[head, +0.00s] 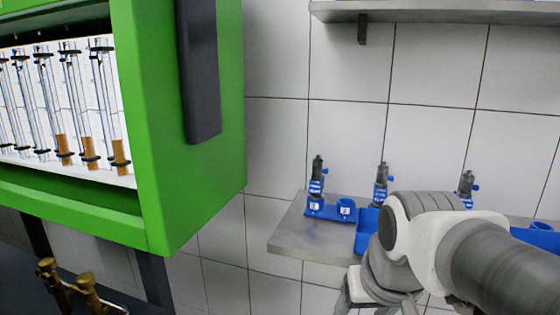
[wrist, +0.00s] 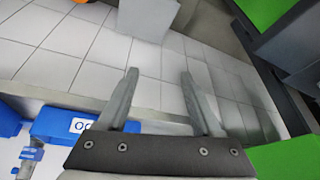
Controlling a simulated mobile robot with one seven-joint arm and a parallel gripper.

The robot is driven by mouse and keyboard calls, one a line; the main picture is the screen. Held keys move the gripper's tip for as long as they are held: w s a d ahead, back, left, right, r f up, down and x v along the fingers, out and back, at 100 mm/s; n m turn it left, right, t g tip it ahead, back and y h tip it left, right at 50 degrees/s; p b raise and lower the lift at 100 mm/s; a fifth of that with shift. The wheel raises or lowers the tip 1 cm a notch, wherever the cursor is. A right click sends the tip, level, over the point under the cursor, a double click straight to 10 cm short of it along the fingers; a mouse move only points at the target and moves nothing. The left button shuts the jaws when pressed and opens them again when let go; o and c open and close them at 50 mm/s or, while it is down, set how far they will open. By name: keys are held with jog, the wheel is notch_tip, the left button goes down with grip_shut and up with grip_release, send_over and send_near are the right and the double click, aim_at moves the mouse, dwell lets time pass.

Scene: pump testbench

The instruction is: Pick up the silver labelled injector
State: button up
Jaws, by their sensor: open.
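Several injectors with blue parts stand upright in blue holders on a grey shelf in the head view. The middle one (head: 381,184) looks grey and silvery. The left one (head: 317,178) has a darker top and a white label low down. The right one (head: 466,184) is partly hidden by my arm. Labels are too small to tell which is the silver labelled injector. My gripper (wrist: 159,76) is open and empty in the wrist view, with nothing between its fingers. A blue-and-silver part (wrist: 30,155), perhaps an injector, shows at the lower left there.
A blue holder (head: 330,213) with an empty-looking round socket sits at the left of the shelf (head: 305,237). A blue bin (head: 365,232) stands beside it. A green cabinet (head: 190,200) with glass tubes fills the left. An upper shelf (head: 440,12) overhangs the tiled wall.

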jog(key=w+d+r+g+p, duration=0.1)
jog(key=w+d+r+p, duration=0.1)
jog(key=w+r+p, duration=0.85)
jog(key=n+y+p, duration=0.1)
jog(key=n+p, duration=0.4)
jog(key=p, duration=1.6)
send_near(319, 160)
jog(key=shift+g, duration=0.4)
jog(key=x, duration=0.5)
jog(key=shift+w+f, duration=0.2)
jog(key=shift+w, duration=0.25)
jog(key=shift+p+x, duration=0.3)
jog(key=shift+x, duration=2.2)
grip_shut()
